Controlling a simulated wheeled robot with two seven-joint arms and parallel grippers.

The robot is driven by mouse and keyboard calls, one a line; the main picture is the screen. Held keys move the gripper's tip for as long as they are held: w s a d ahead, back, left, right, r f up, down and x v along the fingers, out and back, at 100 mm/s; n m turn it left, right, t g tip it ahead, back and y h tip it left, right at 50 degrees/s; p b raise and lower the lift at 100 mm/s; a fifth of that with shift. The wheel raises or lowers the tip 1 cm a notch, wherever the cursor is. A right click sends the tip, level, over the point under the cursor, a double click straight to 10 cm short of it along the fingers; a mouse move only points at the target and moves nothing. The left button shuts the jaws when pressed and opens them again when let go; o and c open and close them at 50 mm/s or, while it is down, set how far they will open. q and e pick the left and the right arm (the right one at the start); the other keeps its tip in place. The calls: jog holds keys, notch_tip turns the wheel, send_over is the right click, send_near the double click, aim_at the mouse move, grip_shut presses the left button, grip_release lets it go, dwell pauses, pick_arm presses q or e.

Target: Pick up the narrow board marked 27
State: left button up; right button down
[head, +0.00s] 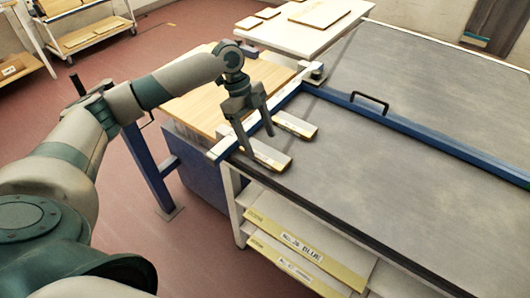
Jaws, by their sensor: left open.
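Two narrow pale boards lie at the left end of the grey table (400,110), by the blue rail. The near board (274,160) and the far board (296,124) each carry a yellowish strip. I cannot read a number on either, so I cannot tell which is 27. My left gripper (259,144) is open and points down, its two fingers apart. One fingertip overlaps the near board's left end, and the other is by the far board's left end. I cannot tell whether they touch. Nothing shows between the fingers. My right gripper is not in view.
A blue rail (430,137) with a black handle (370,101) crosses the table. Labelled yellow-edged boards (300,250) lie on a shelf below it. A wooden-topped bench (205,105) stands left, a white table (300,38) behind, and a trolley (85,25) at the back left.

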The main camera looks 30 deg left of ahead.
aim_at(265, 153)
pick_arm(q)
jog(key=shift+p+x, duration=0.5)
jog(key=shift+x, duration=1.2)
jog(key=shift+s, duration=0.1)
jog(key=c, duration=1.1)
